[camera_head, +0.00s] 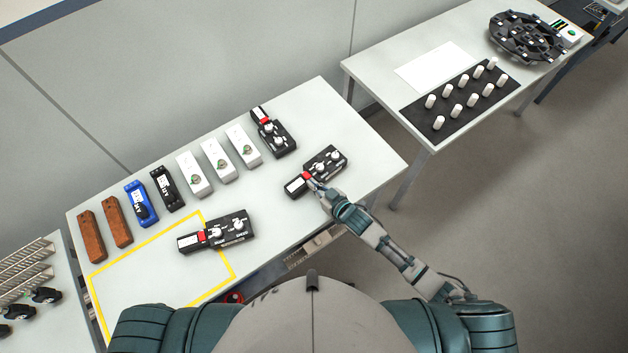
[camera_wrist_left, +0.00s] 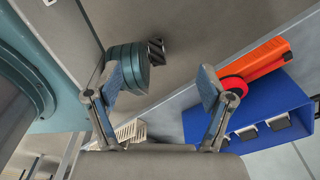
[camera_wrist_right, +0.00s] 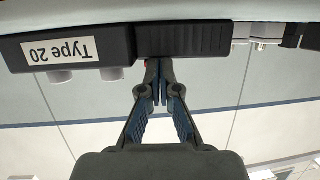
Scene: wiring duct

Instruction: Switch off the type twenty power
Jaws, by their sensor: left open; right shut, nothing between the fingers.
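The Type 20 unit (camera_head: 326,162) is a black box with white knobs near the right end of the table. Its end carries a red part and a white patch (camera_head: 297,185). In the right wrist view its "Type 20" label (camera_wrist_right: 58,52) appears upside down on the side. My right gripper (camera_head: 313,186) is shut and empty, its fingertips at the box beside the red part. The right wrist view shows the shut fingertips (camera_wrist_right: 157,65) against the box edge; contact is unclear and the switch is mostly hidden. My left gripper (camera_wrist_left: 158,78) is open and empty, away from the unit.
White, black, blue and brown blocks line the table. A blue bin (camera_wrist_left: 262,108) and an orange object (camera_wrist_left: 262,62) lie near my left gripper.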

